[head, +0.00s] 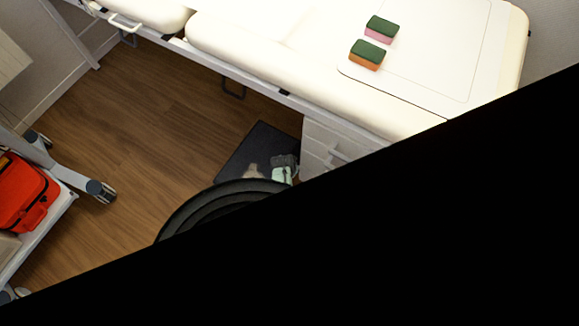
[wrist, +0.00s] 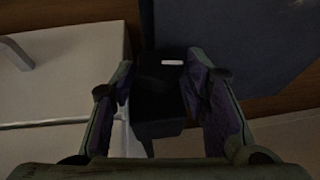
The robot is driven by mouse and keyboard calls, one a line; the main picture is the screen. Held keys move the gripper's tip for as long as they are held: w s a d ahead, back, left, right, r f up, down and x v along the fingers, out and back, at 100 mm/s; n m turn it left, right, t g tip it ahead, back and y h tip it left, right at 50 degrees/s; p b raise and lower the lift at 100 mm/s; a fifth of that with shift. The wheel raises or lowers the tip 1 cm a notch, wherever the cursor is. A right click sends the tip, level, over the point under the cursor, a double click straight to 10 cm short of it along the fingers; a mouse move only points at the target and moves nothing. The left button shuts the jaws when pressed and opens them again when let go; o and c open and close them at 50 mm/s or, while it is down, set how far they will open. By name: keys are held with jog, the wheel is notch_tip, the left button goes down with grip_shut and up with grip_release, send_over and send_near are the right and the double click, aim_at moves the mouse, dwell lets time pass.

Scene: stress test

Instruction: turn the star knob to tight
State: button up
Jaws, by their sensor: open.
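I cannot make out a star knob in either view. In the wrist view, my gripper (wrist: 160,66) is open, with its two fingers apart. A dark boxy thing with a short pale strip (wrist: 160,95) shows between the fingers. I cannot tell what it is, or whether the fingers touch it. The wrist picture is dim. In the head view, my gripper is not seen, and a large black area hides the lower right.
A cream padded couch (head: 290,70) spans the top of the head view. Two green-topped sponges (head: 382,29) (head: 367,54) lie on it. A white drawer unit (head: 325,145) stands below. A red bag (head: 24,195) sits on a trolley (head: 50,225) at left. The wooden floor (head: 135,130) between is clear.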

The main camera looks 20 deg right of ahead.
jog(key=shift+c, duration=0.2)
jog(key=c, duration=0.8)
jog(key=shift+s+f+t+y, duration=0.15)
jog(key=shift+f+t+y, duration=0.05)
jog(key=shift+t+y, duration=0.4)
jog(key=t+y+b, duration=0.1)
jog(key=b, duration=0.1)
jog(key=shift+s+d+f+m+b, duration=0.1)
jog(key=shift+f+m+b, duration=0.1)
jog(key=shift+m+b, duration=0.2)
jog(key=shift+r+t+b, duration=0.25)
jog(key=shift+t+b, duration=0.35)
jog(key=shift+c, duration=0.2)
jog(key=o, duration=0.9)
jog(key=shift+r, duration=0.1)
jog(key=shift+d, duration=0.1)
